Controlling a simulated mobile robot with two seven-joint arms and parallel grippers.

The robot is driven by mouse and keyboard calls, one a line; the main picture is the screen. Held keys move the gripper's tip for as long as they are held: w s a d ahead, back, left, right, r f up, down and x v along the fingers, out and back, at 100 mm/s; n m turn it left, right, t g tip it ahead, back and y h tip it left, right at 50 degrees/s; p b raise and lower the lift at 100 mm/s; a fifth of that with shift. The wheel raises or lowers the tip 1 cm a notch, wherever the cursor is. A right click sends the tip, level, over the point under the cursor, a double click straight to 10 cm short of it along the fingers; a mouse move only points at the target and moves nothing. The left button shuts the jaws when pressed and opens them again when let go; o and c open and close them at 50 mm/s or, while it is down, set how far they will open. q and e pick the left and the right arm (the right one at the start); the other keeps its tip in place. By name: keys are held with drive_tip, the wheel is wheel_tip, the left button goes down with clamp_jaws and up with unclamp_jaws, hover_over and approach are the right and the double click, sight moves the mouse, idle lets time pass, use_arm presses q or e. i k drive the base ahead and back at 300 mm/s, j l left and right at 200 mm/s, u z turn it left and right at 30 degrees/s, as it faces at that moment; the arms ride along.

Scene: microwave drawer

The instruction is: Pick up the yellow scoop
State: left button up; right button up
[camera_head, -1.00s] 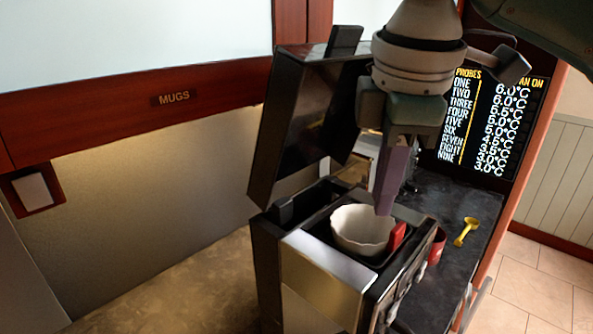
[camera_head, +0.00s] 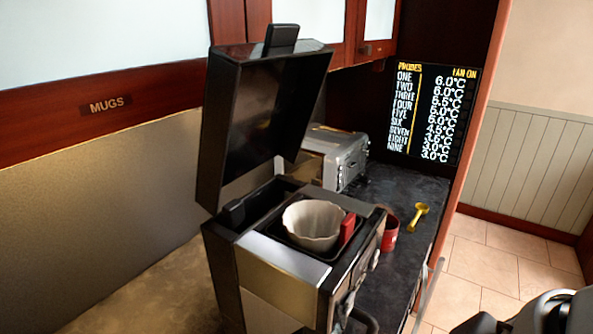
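The yellow scoop (camera_head: 419,216) lies on the dark countertop (camera_head: 404,260), to the right of the red mug (camera_head: 390,232) and near the counter's right edge. Nothing is touching it. Neither of my grippers can be made out in the head view. A grey and black part of my own body shows at the bottom right corner, with no fingertips visible.
A coffee machine with its lid (camera_head: 262,125) raised stands left of the scoop. A white filter (camera_head: 313,225) sits in its basket beside a red piece (camera_head: 347,228). A toaster (camera_head: 345,160) stands behind. Open tiled floor (camera_head: 490,265) lies right of the counter.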

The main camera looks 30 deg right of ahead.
sight(421, 209)
drive_tip(key=k+z, duration=0.15)
drive_tip(key=z, duration=1.6)
drive_tip(key=i+l+u, duration=0.9)
drive_tip(key=l+u, duration=0.15)
drive_tip(key=l, duration=0.15)
drive_tip(key=i+l+u, duration=0.15)
drive_tip(key=l+u, duration=0.15)
drive_tip(key=i+l+u, duration=0.1)
drive_tip(key=l+u, duration=0.15)
drive_tip(key=l, duration=0.25)
drive_tip(key=l+u, duration=0.25)
drive_tip(key=l, duration=0.2)
drive_tip(key=i+l+u, duration=0.15)
drive_tip(key=l+u, duration=0.15)
drive_tip(key=l, duration=0.2)
drive_tip(key=i+l+u, duration=0.1)
drive_tip(key=l+u, duration=0.2)
drive_tip(key=l, duration=0.15)
